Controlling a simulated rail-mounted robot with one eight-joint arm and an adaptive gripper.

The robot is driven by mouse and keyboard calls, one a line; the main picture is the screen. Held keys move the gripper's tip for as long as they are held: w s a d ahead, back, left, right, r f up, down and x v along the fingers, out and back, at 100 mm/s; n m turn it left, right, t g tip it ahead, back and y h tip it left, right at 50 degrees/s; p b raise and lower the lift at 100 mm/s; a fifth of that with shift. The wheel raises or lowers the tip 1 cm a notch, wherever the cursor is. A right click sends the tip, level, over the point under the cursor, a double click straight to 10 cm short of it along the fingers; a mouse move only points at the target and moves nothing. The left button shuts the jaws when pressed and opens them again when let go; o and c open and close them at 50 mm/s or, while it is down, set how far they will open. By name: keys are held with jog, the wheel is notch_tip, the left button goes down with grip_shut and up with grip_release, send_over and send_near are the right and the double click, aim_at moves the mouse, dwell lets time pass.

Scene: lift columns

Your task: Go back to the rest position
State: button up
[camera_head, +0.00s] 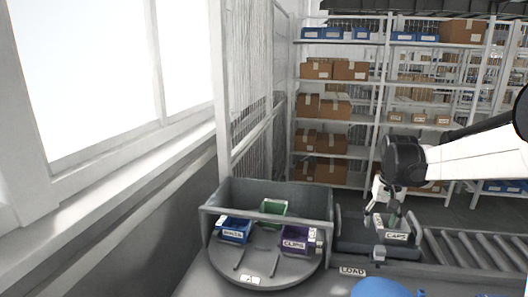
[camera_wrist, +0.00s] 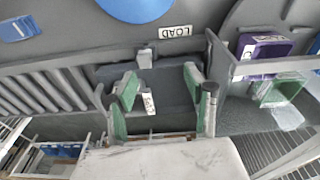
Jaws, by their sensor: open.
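My gripper (camera_head: 385,213) is at the right of the head view, pointing down over a dark grey bin labelled CAPS (camera_head: 396,236). In the wrist view my gripper (camera_wrist: 160,78) is open, its two green-padded fingers spread wide apart. The bin's white label (camera_wrist: 149,103) shows between them in that view. I cannot tell whether the fingers touch the bin. My white arm reaches in from the right edge of the head view.
Left of the bin, a round grey turntable (camera_head: 262,268) carries a blue bin (camera_head: 234,230), a green bin (camera_head: 273,208) and a purple bin (camera_head: 296,239) inside a grey wall. A LOAD sign (camera_head: 352,271) is in front. A roller conveyor (camera_head: 470,250) lies right; shelves stand behind.

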jog(key=s+a+r+n+t+b, duration=0.1)
jog(key=s+a+r, duration=0.2)
jog(key=s+a, duration=0.35)
jog(key=s+a+r+t+b, duration=0.1)
jog(key=s+a+r+t, duration=0.15)
jog(key=s, duration=0.65)
jog(key=s+a+f+t+b, duration=0.1)
jog(key=s+a+f, duration=0.2)
jog(key=s, duration=0.4)
jog(key=s+a+f+n+t+b, duration=0.1)
jog(key=s+a+f, duration=0.2)
jog(key=s, duration=0.4)
jog(key=shift+s+f, duration=0.2)
